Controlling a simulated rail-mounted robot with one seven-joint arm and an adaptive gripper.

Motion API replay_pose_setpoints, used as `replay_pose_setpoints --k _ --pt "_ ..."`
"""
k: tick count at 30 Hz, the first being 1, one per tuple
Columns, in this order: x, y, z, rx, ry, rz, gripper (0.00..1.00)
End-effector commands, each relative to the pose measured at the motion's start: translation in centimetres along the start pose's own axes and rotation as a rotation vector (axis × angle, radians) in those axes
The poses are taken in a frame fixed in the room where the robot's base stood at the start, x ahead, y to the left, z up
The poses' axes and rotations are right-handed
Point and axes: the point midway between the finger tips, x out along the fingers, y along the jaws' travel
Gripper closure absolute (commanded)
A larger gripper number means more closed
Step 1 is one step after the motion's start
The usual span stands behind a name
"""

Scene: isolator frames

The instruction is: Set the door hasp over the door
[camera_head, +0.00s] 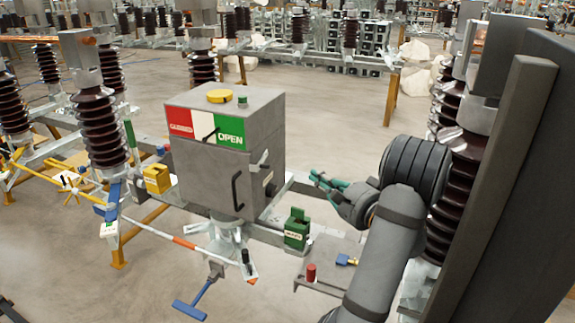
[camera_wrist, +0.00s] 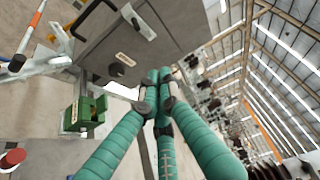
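The grey cabinet (camera_head: 205,170) has a black door handle (camera_head: 236,190) on its front. A pale metal hasp piece (camera_head: 263,158) sits on its right-hand side, above a small label and a dark round knob. In the wrist view the pale hasp plate (camera_wrist: 138,22) has a dark spot and stands out near the cabinet edge, above the knob (camera_wrist: 116,70). My gripper (camera_head: 318,178) is just right of the cabinet, apart from the hasp. In the wrist view its teal fingers (camera_wrist: 159,78) come together at the tips, with nothing visible between them.
A green labelled block (camera_head: 297,230) stands below my gripper, also in the wrist view (camera_wrist: 88,112). A grey shelf (camera_head: 330,262) carries a red cylinder (camera_head: 311,272) and a padlock (camera_head: 346,260). A brown insulator column (camera_head: 462,185) stands right of my arm.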

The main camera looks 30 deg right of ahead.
Motion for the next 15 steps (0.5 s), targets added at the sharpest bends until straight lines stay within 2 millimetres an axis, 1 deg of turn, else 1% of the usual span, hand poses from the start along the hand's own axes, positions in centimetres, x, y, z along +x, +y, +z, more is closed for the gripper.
replay_pose_setpoints --k 5,8,15 --pt "1.5 -0.4 -0.1 0.029 -0.001 -0.003 1.00" --pt "3.2 -0.6 0.0 0.029 -0.001 -0.004 1.00" --pt "8.3 -0.8 -0.1 0.027 0.001 -0.004 1.00"
